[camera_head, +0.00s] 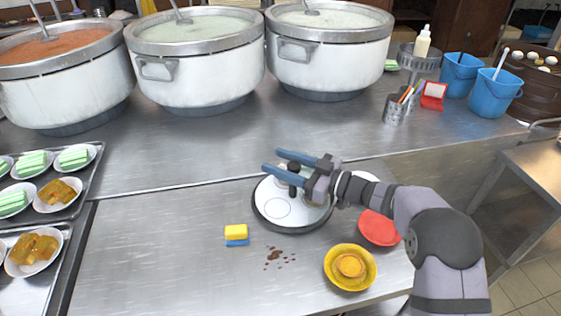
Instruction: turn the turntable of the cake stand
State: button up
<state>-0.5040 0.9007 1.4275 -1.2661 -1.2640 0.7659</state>
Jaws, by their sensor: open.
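The cake stand's turntable (276,211) is a round white disc with a dark rim, on the steel counter right of centre. A thin ring mark shows on its top. A small dark knob-like thing (294,167) shows between the fingers, over the far part of the disc; I cannot tell whether it touches them. My gripper (281,161) reaches in from the right over the turntable's far side, its two blue fingers apart and pointing left. My gripper hides part of the disc's right side.
A yellow and blue sponge (236,233), brown crumbs (277,258), a yellow bowl (350,268) and a red plate (379,228) lie around the turntable. Large stockpots (195,65) stand behind. Trays of plated food (62,235) are at left. Counter left of the sponge is clear.

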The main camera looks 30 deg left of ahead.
jog(key=shift+c, duration=0.4)
grip_shut()
jog(key=n+g, duration=0.1)
jog(key=g, duration=0.1)
jog(key=shift+s+n+g, duration=0.25)
jog(key=shift+n+g, duration=0.15)
jog(key=shift+s+d+n+g+h+b, duration=0.1)
jog(key=shift+s+n+g+h+b, duration=0.1)
jog(key=shift+n+g+h, duration=0.65)
jog(key=shift+s+d+n+g+h+b, duration=0.15)
jog(key=shift+n+g, duration=0.4)
jog(key=shift+g, duration=0.7)
jog(key=shift+s, duration=0.15)
jog(key=shift+o, duration=0.4)
grip_release()
